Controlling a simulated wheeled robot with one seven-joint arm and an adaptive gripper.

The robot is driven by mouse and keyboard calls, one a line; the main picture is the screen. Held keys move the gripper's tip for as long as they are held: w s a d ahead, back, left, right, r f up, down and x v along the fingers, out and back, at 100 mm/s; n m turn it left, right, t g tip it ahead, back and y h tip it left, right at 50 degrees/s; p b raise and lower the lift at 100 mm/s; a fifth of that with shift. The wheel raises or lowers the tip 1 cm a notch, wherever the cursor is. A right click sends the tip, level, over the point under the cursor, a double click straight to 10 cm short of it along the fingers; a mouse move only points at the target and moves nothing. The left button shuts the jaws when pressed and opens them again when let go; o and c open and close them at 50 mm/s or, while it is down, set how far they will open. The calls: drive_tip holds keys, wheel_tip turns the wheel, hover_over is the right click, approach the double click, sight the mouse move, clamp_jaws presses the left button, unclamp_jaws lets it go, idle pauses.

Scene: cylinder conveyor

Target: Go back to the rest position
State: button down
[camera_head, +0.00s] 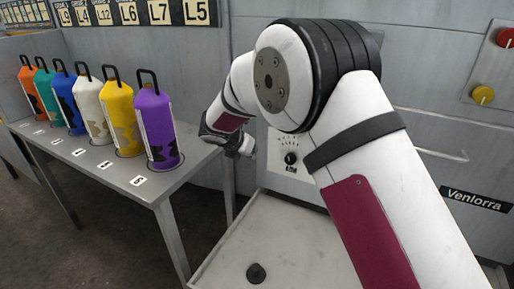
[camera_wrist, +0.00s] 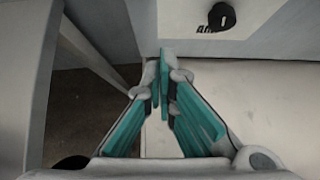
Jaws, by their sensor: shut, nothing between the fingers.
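My gripper (camera_wrist: 163,75) shows in the wrist view with its teal-lined fingers together at the tips and nothing between them. In the head view my white arm crosses the right half and bends down to the left. The wrist end sits between the table of cylinders and the machine's dial, and the fingertips are hard to make out there. Below the fingers in the wrist view are a light tray surface (camera_wrist: 265,95) and a dark gap to its left.
A grey table (camera_head: 105,170) at left holds several coloured cylinders, with a purple one (camera_head: 157,128) nearest my wrist. A dial (camera_head: 291,158) is on the machine front, also in the wrist view (camera_wrist: 222,16). A tray (camera_head: 310,240) with a black knob (camera_head: 256,273) lies below. Red and yellow buttons (camera_head: 483,95) are at right.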

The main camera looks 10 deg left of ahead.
drive_tip(key=s+d+r+m+g+h, duration=0.1)
drive_tip(key=s+d+r+m, duration=0.3)
drive_tip(key=d+r, duration=0.25)
drive_tip(key=s+d+r+m+g, duration=0.1)
drive_tip(key=s+d+r+m, duration=0.3)
drive_tip(key=d, duration=0.4)
drive_tip(key=s+d+r+m+g, duration=0.1)
drive_tip(key=s+d+r+m, duration=0.35)
drive_tip(key=s+d, duration=0.2)
drive_tip(key=s+d+r+m+g, duration=0.2)
drive_tip(key=s+d+r+m, duration=0.1)
drive_tip(key=s+d+m, duration=0.3)
drive_tip(key=s+d+f+m+g+y, duration=0.15)
drive_tip(key=s+m, duration=0.55)
drive_tip(key=s, duration=0.8)
drive_tip(key=s+d+f+m+g+y, duration=0.1)
drive_tip(key=s+f+m+y, duration=0.15)
drive_tip(key=s+m, duration=0.9)
drive_tip(key=s+r+n+t+p, duration=0.1)
drive_tip(key=s+r+n+p, duration=0.1)
drive_tip(key=r+p, duration=0.5)
drive_tip(key=s+r+n+t+p, duration=0.2)
drive_tip(key=r+n+p, duration=0.1)
drive_tip(key=r+p, duration=0.4)
drive_tip(key=shift+r, duration=0.9)
